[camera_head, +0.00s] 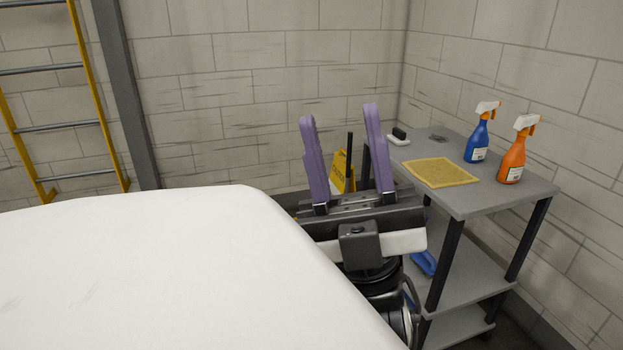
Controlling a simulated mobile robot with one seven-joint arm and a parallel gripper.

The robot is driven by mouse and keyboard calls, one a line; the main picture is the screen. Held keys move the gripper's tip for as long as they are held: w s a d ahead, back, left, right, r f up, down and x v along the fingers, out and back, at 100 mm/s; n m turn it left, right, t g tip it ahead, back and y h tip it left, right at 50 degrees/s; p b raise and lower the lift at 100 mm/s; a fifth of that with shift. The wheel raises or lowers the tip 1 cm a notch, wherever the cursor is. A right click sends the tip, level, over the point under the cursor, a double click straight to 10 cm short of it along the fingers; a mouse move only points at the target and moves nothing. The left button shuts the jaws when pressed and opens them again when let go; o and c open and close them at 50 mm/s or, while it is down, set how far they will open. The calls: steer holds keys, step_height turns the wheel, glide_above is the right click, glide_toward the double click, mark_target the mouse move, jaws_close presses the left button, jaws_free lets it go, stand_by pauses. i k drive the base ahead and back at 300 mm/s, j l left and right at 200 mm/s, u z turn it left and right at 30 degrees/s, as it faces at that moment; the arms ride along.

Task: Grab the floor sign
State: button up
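The floor sign (339,172) is a yellow panel with dark marks, low against the back wall. It is partly hidden behind my gripper (339,113), and its lower part is out of sight. My gripper has two long purple fingers pointing up, spread wide apart with nothing held between them. The sign shows in the gap between the fingers, beyond them. I cannot tell how far beyond the fingers it stands.
A grey shelf unit (462,200) stands at right, close to my gripper. On its top are a yellow cloth (440,172), a blue spray bottle (478,140) and an orange spray bottle (514,155). A yellow ladder (97,90) leans at left beside a grey post (127,95).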

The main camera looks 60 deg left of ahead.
mark_target(337, 177)
steer(key=u, duration=2.05)
steer(key=i+u, duration=0.25)
steer(key=i, duration=0.4)
steer(key=i+l+u, duration=0.15)
steer(key=i, duration=2.35)
steer(key=i+z, duration=0.4)
steer(key=i+j+z, duration=0.15)
steer(key=i+z, duration=0.25)
steer(key=i, duration=0.15)
steer(key=i+z, duration=0.5)
steer(key=z, duration=0.2)
steer(key=i+z, duration=0.35)
steer(key=k+j, duration=0.05)
steer(key=k, duration=0.05)
